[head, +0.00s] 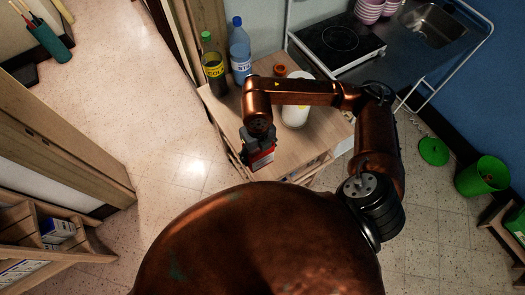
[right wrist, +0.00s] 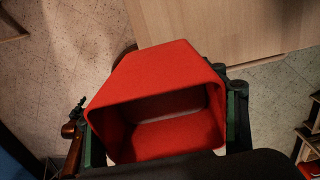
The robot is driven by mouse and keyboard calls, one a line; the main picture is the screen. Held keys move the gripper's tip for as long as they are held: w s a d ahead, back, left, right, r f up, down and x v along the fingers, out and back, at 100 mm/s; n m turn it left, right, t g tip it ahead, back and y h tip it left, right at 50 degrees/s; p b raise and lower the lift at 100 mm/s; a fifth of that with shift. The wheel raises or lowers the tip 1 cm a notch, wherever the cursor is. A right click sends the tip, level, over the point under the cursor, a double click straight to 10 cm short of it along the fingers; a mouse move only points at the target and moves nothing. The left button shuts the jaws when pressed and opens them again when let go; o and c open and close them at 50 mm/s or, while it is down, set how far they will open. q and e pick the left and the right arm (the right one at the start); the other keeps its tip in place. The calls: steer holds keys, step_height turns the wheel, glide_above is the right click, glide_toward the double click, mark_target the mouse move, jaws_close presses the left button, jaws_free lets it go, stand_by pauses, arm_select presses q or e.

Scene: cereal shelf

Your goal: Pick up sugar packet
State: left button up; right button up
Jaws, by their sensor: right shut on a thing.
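In the head view my right gripper (head: 261,150) hangs down over the pack. Whether the pack touches the cabinet cannot be told. My left gripper is not in view.
A stove (head: 335,42) stands behind. A green bin (head: 482,176) is at right. A low shelf (head: 30,222) with boxes is at lower left. Floor on the left is clear.

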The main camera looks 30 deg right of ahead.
steer(key=s+a+r, duration=0.3)
steer(key=a, duration=0.5)
steer(key=shift+s+r+b, duration=0.4)
steer(key=shift+d, duration=0.1)
